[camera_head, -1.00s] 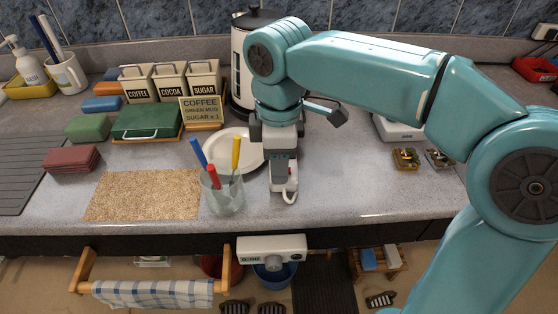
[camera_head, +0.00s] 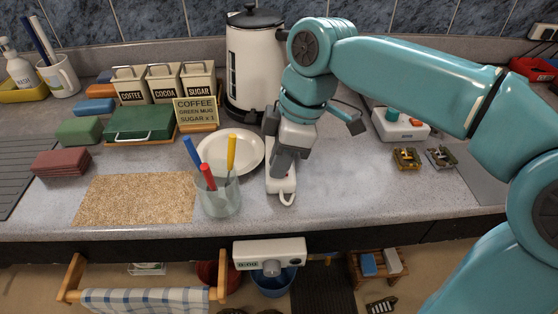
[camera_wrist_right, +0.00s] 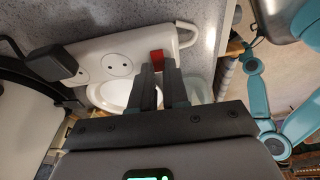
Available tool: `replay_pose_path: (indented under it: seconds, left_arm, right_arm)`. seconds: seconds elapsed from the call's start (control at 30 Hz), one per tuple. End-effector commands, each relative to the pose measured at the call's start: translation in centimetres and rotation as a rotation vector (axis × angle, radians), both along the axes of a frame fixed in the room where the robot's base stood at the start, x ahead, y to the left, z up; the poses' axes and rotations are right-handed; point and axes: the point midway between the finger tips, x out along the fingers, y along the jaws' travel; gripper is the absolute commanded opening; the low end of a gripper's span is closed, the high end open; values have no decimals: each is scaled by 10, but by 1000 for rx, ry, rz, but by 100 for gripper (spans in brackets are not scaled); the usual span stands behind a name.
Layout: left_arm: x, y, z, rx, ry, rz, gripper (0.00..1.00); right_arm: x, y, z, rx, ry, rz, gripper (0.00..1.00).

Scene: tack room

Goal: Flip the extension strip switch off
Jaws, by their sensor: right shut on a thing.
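The white extension strip (camera_head: 289,186) lies on the worktop, right of the plate, with its cord loop at the front end. In the right wrist view the strip (camera_wrist_right: 122,52) shows round sockets, a black plug (camera_wrist_right: 55,63) and a red switch (camera_wrist_right: 157,57) near the cord end. My right gripper (camera_head: 285,172) points down over the strip. In the wrist view its fingers (camera_wrist_right: 158,68) are close together at the red switch, shut on it. They hide part of it, and I cannot tell which way it is tipped. My left gripper is not in view.
A glass with colored pens (camera_head: 220,197) stands just left of the strip, with a white plate (camera_head: 246,146) behind it. A white kettle (camera_head: 252,70) stands at the back. A cork mat (camera_head: 135,200) lies front left.

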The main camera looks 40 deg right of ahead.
Motion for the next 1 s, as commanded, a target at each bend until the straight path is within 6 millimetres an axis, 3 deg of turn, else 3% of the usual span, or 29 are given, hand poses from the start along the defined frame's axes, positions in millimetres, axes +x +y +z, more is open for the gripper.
replay_pose_path:
  seconds: [0.07,0.1,0.13,0.17,0.43,0.57,1.0]
  left_arm:
    - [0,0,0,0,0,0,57]
    - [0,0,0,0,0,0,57]
    - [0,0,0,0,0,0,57]
    - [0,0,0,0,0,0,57]
    - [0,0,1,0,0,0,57]
    - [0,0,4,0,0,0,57]
    - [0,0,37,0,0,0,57]
  right_arm:
    - [0,0,0,0,0,1,0]
    - [0,0,0,-1,0,1,27]
    - [0,0,0,-1,0,1,37]
    - [0,0,0,-1,0,1,40]
    - [0,0,1,-2,1,1,40]
    - [-1,-2,12,-1,-2,-1,40]
    - [-16,-25,120,-2,-3,0,40]
